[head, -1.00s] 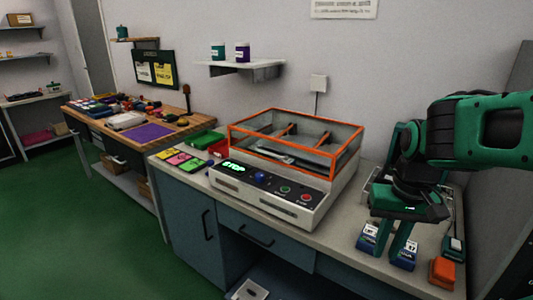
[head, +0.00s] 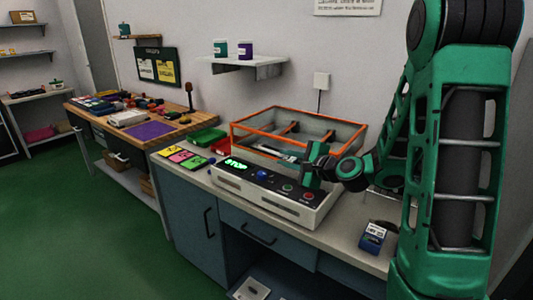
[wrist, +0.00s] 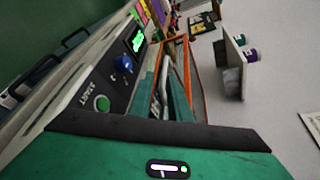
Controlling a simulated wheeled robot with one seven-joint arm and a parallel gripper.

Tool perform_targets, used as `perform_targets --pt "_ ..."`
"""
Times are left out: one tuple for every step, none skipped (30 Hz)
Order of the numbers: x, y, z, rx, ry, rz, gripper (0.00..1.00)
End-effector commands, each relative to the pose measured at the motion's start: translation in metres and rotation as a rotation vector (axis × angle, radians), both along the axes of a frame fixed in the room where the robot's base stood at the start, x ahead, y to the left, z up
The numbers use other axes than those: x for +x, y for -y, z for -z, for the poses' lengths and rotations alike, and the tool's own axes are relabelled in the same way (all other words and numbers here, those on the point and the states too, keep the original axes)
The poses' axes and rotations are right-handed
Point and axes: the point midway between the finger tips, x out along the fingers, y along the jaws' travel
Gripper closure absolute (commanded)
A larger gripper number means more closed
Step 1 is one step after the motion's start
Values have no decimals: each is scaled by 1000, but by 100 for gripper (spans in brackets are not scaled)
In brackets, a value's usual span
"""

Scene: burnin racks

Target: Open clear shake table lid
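The shake table (head: 230,180) stands on the bench, with a lit green STOP display, a blue knob and buttons on its front panel. Its clear lid (head: 300,117), framed in orange, is down over the tray. The lid's orange edge also shows in the wrist view (wrist: 192,85). My gripper (head: 310,163) is at the front right of the lid, above the panel, and hides part of the lid's front edge. In the wrist view its green fingers (wrist: 162,92) look apart, with a gap between them. I cannot tell whether they touch the lid.
A blue-and-white box (head: 373,238) sits at the bench's front right. Coloured cards (head: 183,156) and green and red trays (head: 206,138) lie left of the shake table. A wall shelf (head: 245,65) with two jars hangs above.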

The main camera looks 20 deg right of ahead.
Motion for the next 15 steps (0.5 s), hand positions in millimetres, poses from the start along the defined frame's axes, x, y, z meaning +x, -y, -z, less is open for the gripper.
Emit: perform_targets --pt "3 3 -1 31 8 18 83" --pt "4 4 -2 44 11 24 83" --pt "6 4 -3 57 16 30 83" --pt "8 4 -3 61 17 32 83" --pt "10 3 -3 63 19 33 83" --pt "13 3 -3 62 19 32 83" --pt "16 2 -2 60 19 31 83" --pt "20 1 -1 60 18 31 83" --pt "25 -1 1 60 18 30 83" --pt "30 -3 2 58 18 29 83" --pt "35 -4 3 59 19 29 83" --pt "41 -6 4 57 19 28 83" --pt "47 -8 6 57 18 27 83" --pt "52 -9 7 57 18 27 83" --pt "59 -11 8 57 19 28 83"
